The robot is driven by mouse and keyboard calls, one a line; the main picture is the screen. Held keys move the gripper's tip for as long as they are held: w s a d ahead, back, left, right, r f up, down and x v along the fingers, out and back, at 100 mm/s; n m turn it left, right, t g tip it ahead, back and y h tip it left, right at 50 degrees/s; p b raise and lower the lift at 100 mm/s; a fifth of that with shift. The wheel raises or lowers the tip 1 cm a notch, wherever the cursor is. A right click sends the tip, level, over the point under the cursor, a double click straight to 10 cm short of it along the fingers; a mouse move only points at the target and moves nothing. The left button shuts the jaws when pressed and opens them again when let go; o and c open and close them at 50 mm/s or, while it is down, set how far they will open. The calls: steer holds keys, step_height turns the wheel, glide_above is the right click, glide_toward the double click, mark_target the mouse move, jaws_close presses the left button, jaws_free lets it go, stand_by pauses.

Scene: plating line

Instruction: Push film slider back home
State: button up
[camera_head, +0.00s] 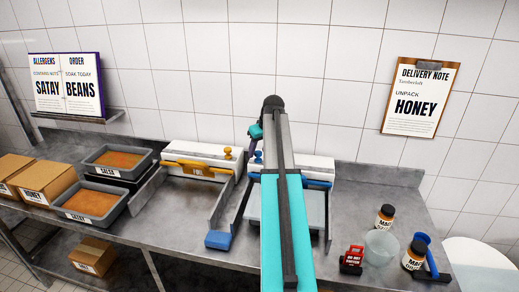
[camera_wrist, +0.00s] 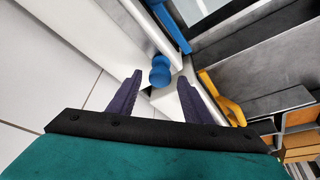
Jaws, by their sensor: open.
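A blue slider knob (camera_wrist: 160,72) stands on the white housing of the blue-handled machine in the wrist view. It also shows in the head view (camera_head: 258,157) at the left end of that housing (camera_head: 318,163), beside my arm. No film label is visible; my arm hides much of this machine. My gripper (camera_wrist: 160,80) is open, with one purple finger on each side of the knob in the picture. I cannot tell whether either finger touches it. The blue handle (camera_wrist: 170,26) runs along the housing.
A similar machine with a yellow knob (camera_head: 228,153) and yellow handle (camera_head: 198,165) stands close on the left. The tiled wall is just behind. Jars (camera_head: 385,216), a clear bowl (camera_head: 381,246) and a red-and-black device (camera_head: 351,260) stand on the right.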

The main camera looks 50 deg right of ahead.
steer(key=shift+d, duration=0.1)
jaws_close()
steer(key=shift+f, duration=0.1)
stand_by(0.3)
